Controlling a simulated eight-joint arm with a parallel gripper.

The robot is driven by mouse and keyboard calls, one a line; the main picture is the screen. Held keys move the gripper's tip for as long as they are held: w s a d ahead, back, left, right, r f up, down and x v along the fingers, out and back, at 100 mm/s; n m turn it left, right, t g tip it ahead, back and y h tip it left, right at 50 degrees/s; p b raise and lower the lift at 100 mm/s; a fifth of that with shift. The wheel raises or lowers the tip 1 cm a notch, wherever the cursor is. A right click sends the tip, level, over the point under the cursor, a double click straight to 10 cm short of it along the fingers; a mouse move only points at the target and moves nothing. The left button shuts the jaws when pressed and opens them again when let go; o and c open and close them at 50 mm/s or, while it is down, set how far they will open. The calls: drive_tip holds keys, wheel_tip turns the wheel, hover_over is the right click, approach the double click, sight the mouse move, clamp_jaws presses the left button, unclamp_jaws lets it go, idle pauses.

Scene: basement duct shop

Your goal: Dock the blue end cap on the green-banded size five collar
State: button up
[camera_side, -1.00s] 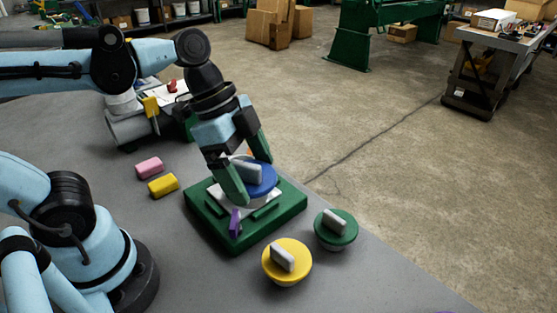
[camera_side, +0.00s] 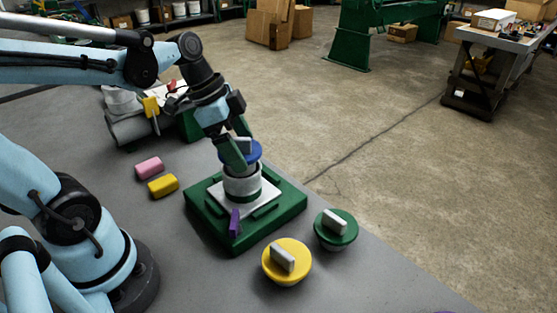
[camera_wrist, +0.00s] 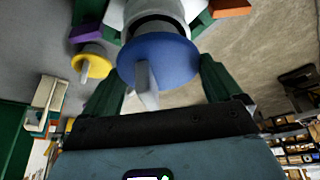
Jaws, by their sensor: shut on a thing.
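The blue end cap (camera_side: 253,151) is a round disc with a grey grip bar; it also shows in the wrist view (camera_wrist: 170,57). My gripper (camera_side: 240,150) is shut on the bar, with the cap over the pale collar (camera_side: 235,187). The collar stands upright on a white plate and has a green band (camera_side: 245,198) near its base. A dark ring shows between cap and collar top; I cannot tell whether the cap touches or sits in the collar. The collar's size mark cannot be read.
The green base (camera_side: 218,234) carries the white plate and a purple block (camera_side: 234,222). A yellow cap (camera_side: 272,266) and a green cap (camera_side: 349,236) stand in front and to the right. Pink (camera_side: 150,168) and yellow (camera_side: 163,186) blocks lie left. An orange block (camera_wrist: 231,8) shows in the wrist view.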

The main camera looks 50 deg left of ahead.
drive_tip(key=shift+f, duration=1)
drive_tip(key=shift+f, duration=0.6)
idle(0.6)
drive_tip(key=o, duration=0.8)
drive_tip(key=shift+c, duration=0.2)
drive_tip(key=shift+r, duration=0.1)
drive_tip(key=shift+v, duration=5.45)
